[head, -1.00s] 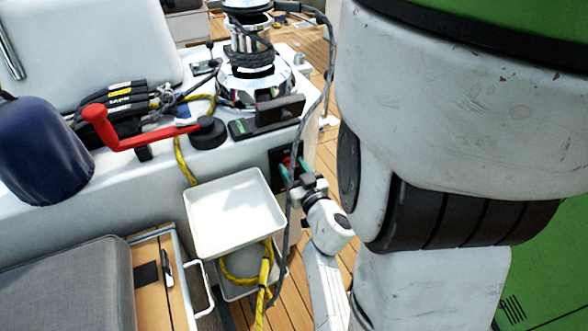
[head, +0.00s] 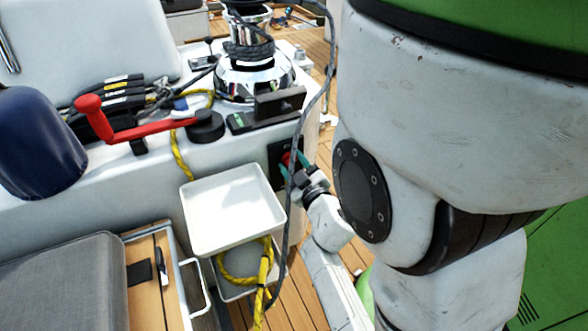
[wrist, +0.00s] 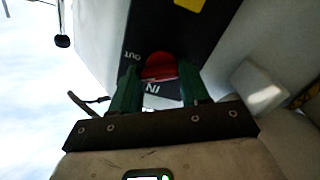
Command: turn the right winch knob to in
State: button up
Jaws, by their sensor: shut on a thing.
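The red winch knob (wrist: 160,67) sits on a black panel (wrist: 168,30) and shows in the wrist view between my green fingertips. The panel has the word OUT to the left of the knob and IN just below it in the picture, both printed upside down. My gripper (wrist: 160,84) is shut on the knob, one finger on each side. In the head view the knob (head: 286,158) is a small red patch on the side of the white cockpit block, mostly hidden by my gripper (head: 292,167). The knob's pointing direction cannot be made out.
A grey rope (head: 291,205) hangs in front of the panel near my wrist. A white tray (head: 232,212) is just left. A chrome winch (head: 250,72) and a red-handled crank (head: 140,132) stand on the block above. Yellow rope (head: 264,285) hangs below the tray.

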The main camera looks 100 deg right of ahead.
jog(key=n+b, duration=0.3)
jog(key=n, duration=0.3)
jog(key=shift+w+f+n+b, duration=0.1)
jog(key=shift+n+b, duration=0.2)
jog(key=n+b, duration=0.2)
jog(key=n, duration=0.3)
jog(key=shift+n, duration=0.4)
jog(key=o, duration=1)
jog(key=shift+o, duration=0.2)
jog(key=shift+a, duration=0.1)
jog(key=b+v, duration=0.3)
jog(key=v, duration=0.7)
jog(key=shift+a, duration=0.35)
